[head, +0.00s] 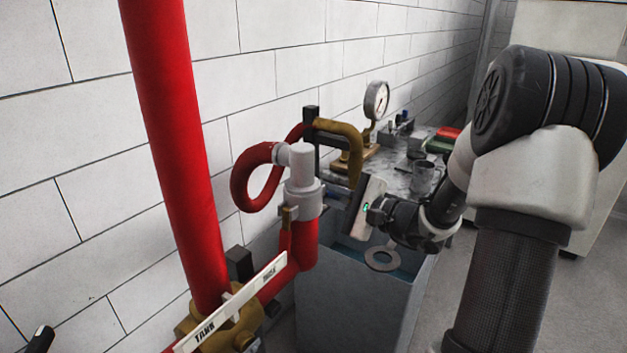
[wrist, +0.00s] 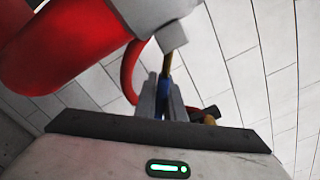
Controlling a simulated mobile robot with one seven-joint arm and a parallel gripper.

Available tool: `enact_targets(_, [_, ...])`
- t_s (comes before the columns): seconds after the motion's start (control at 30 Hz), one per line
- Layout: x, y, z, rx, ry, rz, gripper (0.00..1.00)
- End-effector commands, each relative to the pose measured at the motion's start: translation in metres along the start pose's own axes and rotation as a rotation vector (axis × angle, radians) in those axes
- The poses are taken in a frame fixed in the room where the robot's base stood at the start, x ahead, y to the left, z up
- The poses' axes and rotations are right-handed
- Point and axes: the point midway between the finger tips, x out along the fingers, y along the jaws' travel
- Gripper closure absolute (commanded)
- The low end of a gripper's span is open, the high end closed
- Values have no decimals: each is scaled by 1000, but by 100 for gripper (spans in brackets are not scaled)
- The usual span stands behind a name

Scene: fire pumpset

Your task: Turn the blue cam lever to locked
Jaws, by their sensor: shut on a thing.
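The blue cam lever (wrist: 164,88) shows in the wrist view as a thin blue strip between the two fingers of my gripper (wrist: 165,100). The fingers are shut on it, and they hide most of it. In the head view my gripper (head: 337,191) reaches from the right to the side of the grey-white coupling (head: 302,190) on the red pipe. The lever cannot be made out there. The coupling also shows at the top of the wrist view (wrist: 150,12). A brass-coloured lever (head: 288,214) hangs on the coupling's left side. The blue lever's exact angle cannot be told.
A red hose (head: 245,185) loops behind the coupling. A thick red pipe (head: 178,130) and a white TANK handle (head: 232,305) stand at left. A blue-grey bin (head: 350,305) is below. A gauge (head: 376,100) and a cluttered table (head: 395,190) are behind.

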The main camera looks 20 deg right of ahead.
Motion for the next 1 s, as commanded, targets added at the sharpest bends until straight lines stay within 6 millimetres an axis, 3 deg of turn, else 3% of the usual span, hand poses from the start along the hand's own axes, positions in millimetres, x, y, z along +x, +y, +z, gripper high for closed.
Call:
enact_targets(0.5, [0,29,8,448,-1,2,100])
enact_targets(1.0, [0,40,13,627,1,0,100])
